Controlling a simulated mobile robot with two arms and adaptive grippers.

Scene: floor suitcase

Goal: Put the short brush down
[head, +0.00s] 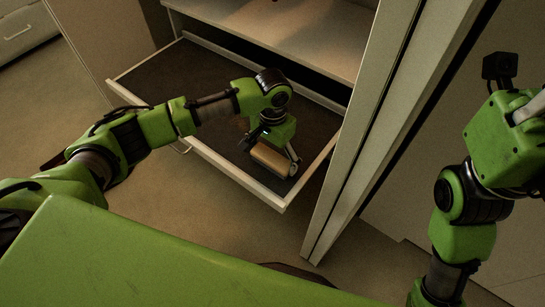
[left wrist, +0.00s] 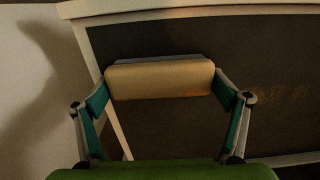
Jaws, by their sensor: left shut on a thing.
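The short brush, a tan block with a greyish strip along its far edge, shows in the head view (head: 272,159) over the right front part of the open drawer (head: 150,64). In the left wrist view, the brush (left wrist: 160,80) lies crosswise between the two fingers. My left gripper (head: 275,150) points down into the drawer and is shut on the brush, one finger at each end. Whether the brush touches the drawer floor is unclear. My right gripper (head: 522,112) is partly in view at the right edge, far from the drawer, its fingertips cut off.
The drawer is pulled out of a pale cabinet (head: 285,30), and its dark floor looks mostly clear. The drawer's front wall (head: 238,177) lies near my left gripper. A tall pale panel (head: 362,120) stands just right of the drawer.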

